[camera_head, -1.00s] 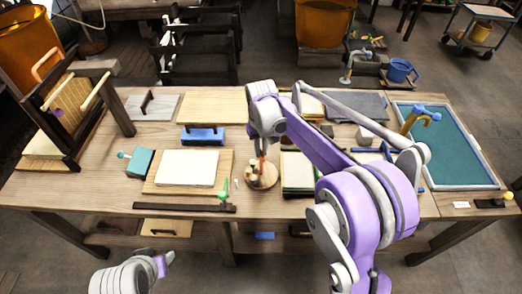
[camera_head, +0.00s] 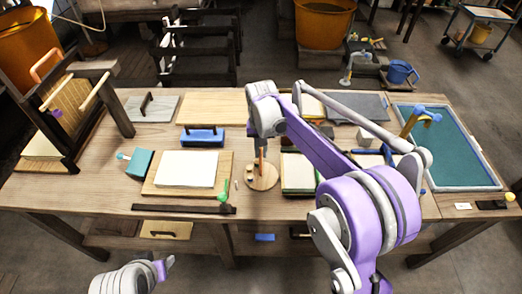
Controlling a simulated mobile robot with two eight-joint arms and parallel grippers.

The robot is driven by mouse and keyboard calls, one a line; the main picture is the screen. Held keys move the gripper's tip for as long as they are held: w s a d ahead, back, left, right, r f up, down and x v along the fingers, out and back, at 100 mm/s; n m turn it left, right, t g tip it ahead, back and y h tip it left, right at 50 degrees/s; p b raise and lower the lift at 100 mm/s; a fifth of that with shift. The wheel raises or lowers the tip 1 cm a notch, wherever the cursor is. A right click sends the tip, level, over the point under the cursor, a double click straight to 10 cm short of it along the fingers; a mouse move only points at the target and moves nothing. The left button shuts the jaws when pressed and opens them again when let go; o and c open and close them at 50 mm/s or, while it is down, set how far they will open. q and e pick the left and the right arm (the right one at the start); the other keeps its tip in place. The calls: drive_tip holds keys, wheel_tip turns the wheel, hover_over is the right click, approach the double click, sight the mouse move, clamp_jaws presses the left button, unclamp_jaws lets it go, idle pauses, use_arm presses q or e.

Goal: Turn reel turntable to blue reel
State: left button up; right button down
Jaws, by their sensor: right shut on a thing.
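The reel turntable (camera_head: 264,183) is a round wooden disc on the table, in the middle of the head view. Small pale pegs or reels stand on its left part; their colours are too small to tell, and I cannot make out a blue reel. My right gripper (camera_head: 261,155) points down over the disc from above. It is shut on a thin upright orange-brown post, which I take to be the turntable's handle. The gripper and arm hide the far part of the disc. My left gripper (camera_head: 165,266) is low at the left, away from the table; its fingers are not clear.
Left of the disc lies a wooden board (camera_head: 152,187) with a white sheet and a green-knobbed tool (camera_head: 223,197). A framed stack (camera_head: 299,186) lies close on the right. A blue block (camera_head: 202,138) and teal block (camera_head: 139,163) stand farther left. A dark bar (camera_head: 180,208) lies near the front edge.

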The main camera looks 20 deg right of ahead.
drive_tip(key=c, duration=0.9)
unclamp_jaws()
drive_tip(key=shift+r, duration=0.15)
wheel_tip(320, 180, up, 11)
drive_tip(key=shift+f+p, duration=0.2)
drive_tip(key=shift+p, duration=0.1)
drive_tip(key=s+d+f+n+t, duration=0.1)
drive_tip(key=s+f, duration=0.2)
drive_tip(key=s, duration=0.6)
drive_tip(key=s+d+f+n+t, duration=0.1)
drive_tip(key=s+f+t, duration=0.1)
drive_tip(key=s, duration=0.7)
drive_tip(key=s+f+n+t, duration=0.1)
drive_tip(key=s+f+t, duration=0.1)
drive_tip(key=s+f, duration=0.3)
drive_tip(key=shift+s+d, duration=0.2)
drive_tip(key=shift+s, duration=0.8)
drive_tip(key=shift+s+d, duration=0.2)
drive_tip(key=shift+s, duration=0.8)
